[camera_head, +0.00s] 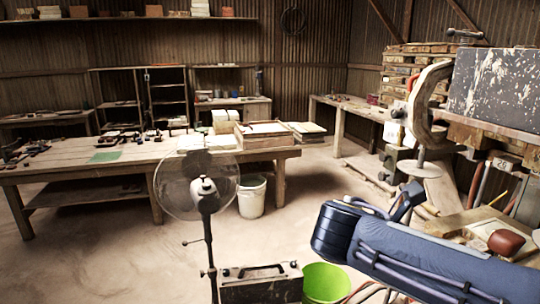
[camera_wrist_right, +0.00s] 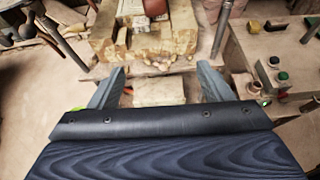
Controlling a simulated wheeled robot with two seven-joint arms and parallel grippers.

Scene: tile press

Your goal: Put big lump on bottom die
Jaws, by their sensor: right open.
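A reddish-brown lump (camera_head: 506,242), which looks like the big lump, sits on a wooden surface at the lower right of the head view. A reddish-brown piece, probably the same lump, shows at the top edge of the right wrist view (camera_wrist_right: 155,7), cut off by the frame. My right gripper (camera_head: 408,202) is open, its fingers apart in the wrist view (camera_wrist_right: 162,88) with nothing held between them. It is apart from the lump. I cannot make out the bottom die with certainty. My left gripper is not in view.
Worn wooden blocks (camera_wrist_right: 130,40) lie beyond my right fingers. A panel with coloured buttons (camera_wrist_right: 275,75) stands to their right. A fan (camera_head: 197,185), a green bucket (camera_head: 325,283) and a long workbench (camera_head: 110,165) are to the left. Open floor lies at the lower left.

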